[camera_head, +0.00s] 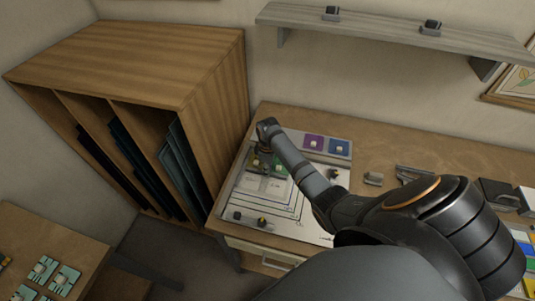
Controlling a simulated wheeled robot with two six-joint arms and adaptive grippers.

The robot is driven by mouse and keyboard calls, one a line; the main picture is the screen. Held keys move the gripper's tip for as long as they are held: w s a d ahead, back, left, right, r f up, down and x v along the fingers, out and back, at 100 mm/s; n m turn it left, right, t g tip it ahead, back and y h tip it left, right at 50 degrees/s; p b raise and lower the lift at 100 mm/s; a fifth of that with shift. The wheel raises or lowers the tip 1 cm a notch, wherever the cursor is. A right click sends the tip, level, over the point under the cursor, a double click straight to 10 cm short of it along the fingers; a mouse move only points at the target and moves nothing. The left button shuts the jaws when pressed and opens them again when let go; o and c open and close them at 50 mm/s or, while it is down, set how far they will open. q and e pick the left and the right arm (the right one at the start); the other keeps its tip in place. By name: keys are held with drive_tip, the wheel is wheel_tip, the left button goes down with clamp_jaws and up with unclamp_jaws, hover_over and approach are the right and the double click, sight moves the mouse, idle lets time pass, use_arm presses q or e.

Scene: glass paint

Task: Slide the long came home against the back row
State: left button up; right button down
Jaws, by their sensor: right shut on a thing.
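My right gripper (263,151) points down over the back left part of the white work board (237,203). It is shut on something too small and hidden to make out. Purple (314,142) and blue (339,147) glass squares lie in a row at the board's back right. A yellow-green square (257,163) and a darker green one (279,166) lie close by my gripper. I cannot pick out the long came; my arm covers part of the board. My left gripper is out of view.
A wooden rack (160,60) with dark sheets stands left of the bench. A grey shelf (390,32) hangs on the wall. A side table (50,240) holds several teal pieces at lower left.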

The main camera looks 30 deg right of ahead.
drive_tip(key=shift+w+d, duration=0.15)
drive_tip(key=shift+d, duration=0.1)
idle(1.1)
drive_tip(key=c, duration=1.1)
unclamp_jaws()
drive_tip(key=shift+f, duration=0.1)
drive_tip(key=shift+r, duration=3.6)
